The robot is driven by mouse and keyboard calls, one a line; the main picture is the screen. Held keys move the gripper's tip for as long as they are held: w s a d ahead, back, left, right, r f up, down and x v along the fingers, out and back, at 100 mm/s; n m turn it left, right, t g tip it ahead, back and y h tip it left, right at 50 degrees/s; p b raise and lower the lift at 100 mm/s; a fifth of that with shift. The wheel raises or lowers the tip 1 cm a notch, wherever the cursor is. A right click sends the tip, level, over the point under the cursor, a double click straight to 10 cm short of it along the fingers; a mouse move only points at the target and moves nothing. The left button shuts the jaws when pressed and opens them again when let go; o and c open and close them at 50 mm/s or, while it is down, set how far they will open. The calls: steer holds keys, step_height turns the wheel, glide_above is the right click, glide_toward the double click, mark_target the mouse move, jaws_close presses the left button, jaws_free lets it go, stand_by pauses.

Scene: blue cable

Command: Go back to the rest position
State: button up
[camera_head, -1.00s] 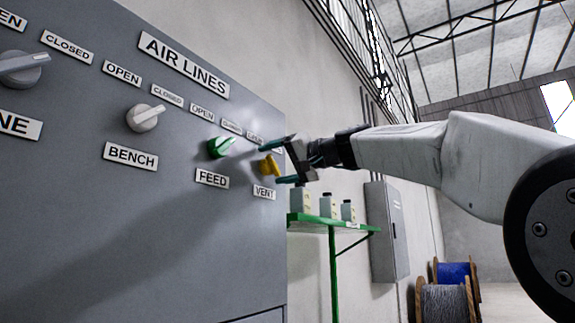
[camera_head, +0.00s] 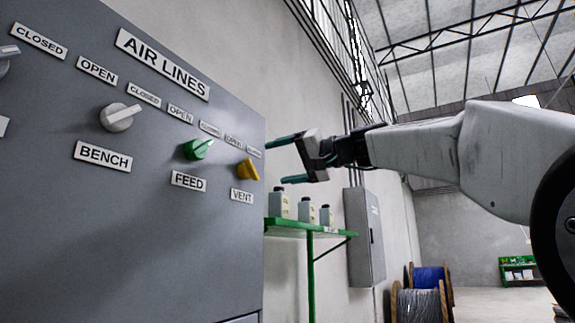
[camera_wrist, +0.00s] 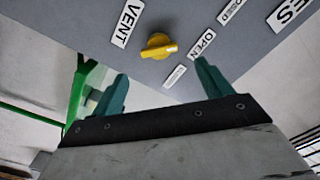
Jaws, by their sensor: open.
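My gripper (camera_head: 292,160) is open and empty, in front of and to the right of the grey air lines panel (camera_head: 60,200). The yellow VENT knob (camera_head: 248,168) is on the panel's right side, apart from the fingers. In the wrist view, the yellow knob (camera_wrist: 158,46) lies beyond the gap between the two teal fingertips (camera_wrist: 161,68), with nothing between them. The green FEED knob (camera_head: 198,149) and the white BENCH knob (camera_head: 119,117) are further left on the panel.
A green shelf (camera_head: 312,230) with several small bottles (camera_head: 305,211) is on the wall below my gripper. A grey wall cabinet (camera_head: 365,235) and cable reels, one blue (camera_head: 430,276) and one grey (camera_head: 418,304), stand further right. Open floor lies beyond the reels.

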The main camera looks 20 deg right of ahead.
stand_by(0.4)
steer(key=s+f+m+g+h, duration=0.1)
steer(key=s+f+g+h, duration=0.15)
steer(key=f, duration=1.05)
steer(key=s+f+m+g+h, duration=0.15)
steer(key=f+g, duration=0.25)
steer(key=f, duration=1)
steer(key=s+a+f+n+g+h, duration=0.1)
steer(key=s+f+n+g+h, duration=0.3)
steer(key=s+f, duration=2.3)
step_height(320, 180, down, 2)
steer(key=g+h, duration=0.2)
steer(key=shift+s+a+f+g+h, duration=0.15)
steer(key=shift+s+a+g+h, duration=0.1)
steer(key=shift+s+g+h, duration=0.1)
